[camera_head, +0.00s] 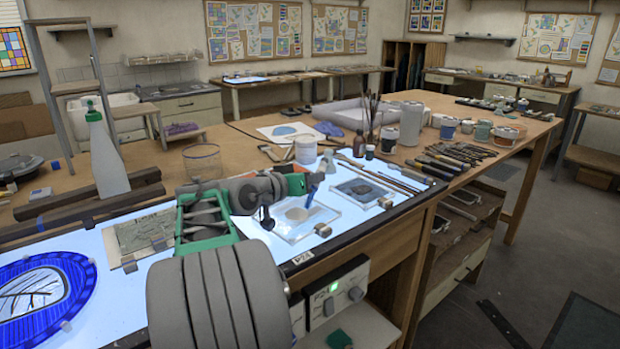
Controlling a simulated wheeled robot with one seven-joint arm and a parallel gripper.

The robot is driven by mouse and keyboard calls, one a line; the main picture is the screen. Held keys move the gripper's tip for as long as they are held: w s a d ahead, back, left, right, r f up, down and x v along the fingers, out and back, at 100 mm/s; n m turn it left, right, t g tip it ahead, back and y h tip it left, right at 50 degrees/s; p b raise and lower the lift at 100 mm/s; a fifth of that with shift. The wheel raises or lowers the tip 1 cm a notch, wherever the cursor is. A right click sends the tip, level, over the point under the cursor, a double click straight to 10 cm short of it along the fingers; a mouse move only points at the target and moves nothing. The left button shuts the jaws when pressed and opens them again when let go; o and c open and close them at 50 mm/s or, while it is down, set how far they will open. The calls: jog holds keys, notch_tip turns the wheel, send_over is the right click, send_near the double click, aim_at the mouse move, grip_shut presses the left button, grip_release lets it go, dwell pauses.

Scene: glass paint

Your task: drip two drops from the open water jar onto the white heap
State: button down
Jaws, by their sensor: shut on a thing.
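My gripper (318,172) is above the front of the lit table, shut on a small blue dropper-like tool (313,186). The tool's narrow end points down over a clear glass slab (283,232). A pale, whitish heap (297,214) lies flat on that slab, just below and left of the tool. I cannot tell whether a drop hangs from the tip. A pale, open-looking jar (305,149) stands just behind my gripper. A clear round vessel (202,160) stands farther left; I cannot tell which of the two holds water.
A second slab with a dark heap (362,189) lies to the right. Brushes and tools (440,165) crowd the right side, with small bottles (358,144) behind. A tall grey bottle (106,152) stands at left, near dark bars. A blue glass panel (45,292) lies front left.

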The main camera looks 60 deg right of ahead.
jog(key=shift+f, duration=0.1)
jog(key=shift+f+b, duration=0.15)
jog(key=shift+b, duration=0.15)
jog(key=shift+f+b, duration=0.4)
dwell(1.0)
jog(key=shift+r, duration=0.1)
jog(key=shift+r+p, duration=0.75)
jog(key=shift+r, duration=0.4)
jog(key=shift+f, duration=0.1)
jog(key=shift+w+a, duration=0.1)
jog(key=shift+w, duration=0.05)
jog(key=shift+w+a+b, duration=0.25)
jog(key=shift+w+a, duration=0.15)
jog(key=shift+a, duration=0.3)
jog(key=shift+w+a+b, duration=0.2)
jog(key=shift+w+a, duration=0.2)
jog(key=shift+a, duration=0.3)
